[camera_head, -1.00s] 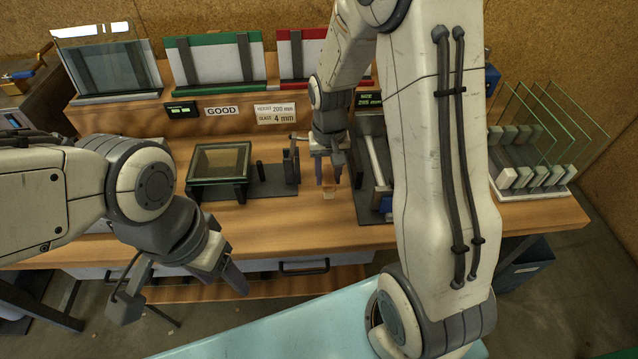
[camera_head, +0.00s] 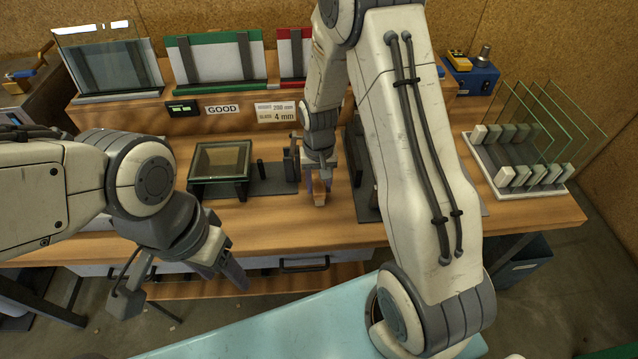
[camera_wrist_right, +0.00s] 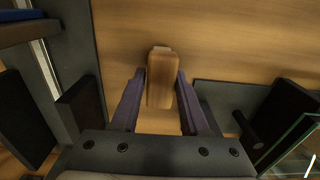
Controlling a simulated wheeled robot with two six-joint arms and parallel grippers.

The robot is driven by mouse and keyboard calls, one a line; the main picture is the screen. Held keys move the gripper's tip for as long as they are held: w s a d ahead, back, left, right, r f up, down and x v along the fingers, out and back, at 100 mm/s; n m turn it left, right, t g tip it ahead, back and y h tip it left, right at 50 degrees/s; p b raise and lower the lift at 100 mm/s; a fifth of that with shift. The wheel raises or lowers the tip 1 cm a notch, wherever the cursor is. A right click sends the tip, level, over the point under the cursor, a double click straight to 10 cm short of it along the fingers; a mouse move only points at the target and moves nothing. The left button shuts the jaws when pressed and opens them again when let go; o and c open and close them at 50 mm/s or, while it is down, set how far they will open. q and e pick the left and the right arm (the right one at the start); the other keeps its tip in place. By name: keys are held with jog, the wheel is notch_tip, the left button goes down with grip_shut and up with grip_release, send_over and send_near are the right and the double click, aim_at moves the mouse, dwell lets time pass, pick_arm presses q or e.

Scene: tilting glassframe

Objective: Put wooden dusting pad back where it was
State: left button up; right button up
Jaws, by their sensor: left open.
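The wooden dusting pad (camera_wrist_right: 161,80) is a small brown block with a pale end, seen between the fingers of my right gripper in the right wrist view. My right gripper (camera_head: 319,187) is shut on it, just above the bench left of the dark fixture. The pad (camera_head: 320,199) also shows below the fingers in the head view; whether it touches the bench cannot be told. My left gripper (camera_head: 236,274) is open and empty, in front of the bench's front edge.
A framed glass pane (camera_head: 221,158) rests on dark supports left of my right gripper. A dark fixture plate (camera_head: 366,205) with a rail lies to the right. A rack (camera_head: 520,172) of upright glass panes stands at the far right. Bare bench (camera_head: 275,220) lies in front.

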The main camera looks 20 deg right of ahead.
aim_at(319, 184)
jog(key=shift+o, duration=0.5)
jog(key=shift+r, duration=0.25)
notch_tip(319, 184, up, 11)
jog(key=b, duration=0.1)
jog(key=s+a+r+n, duration=0.5)
jog(key=s+a, duration=0.4)
jog(key=a, duration=0.1)
jog(key=s+a+n, duration=0.2)
jog(key=s, duration=0.5)
jog(key=s+a+n+y, duration=0.1)
jog(key=s+a+n, duration=0.1)
jog(key=s, duration=0.5)
jog(key=shift+s+r+n, duration=0.4)
jog(key=shift+r+n, duration=0.05)
jog(key=shift+n, duration=0.35)
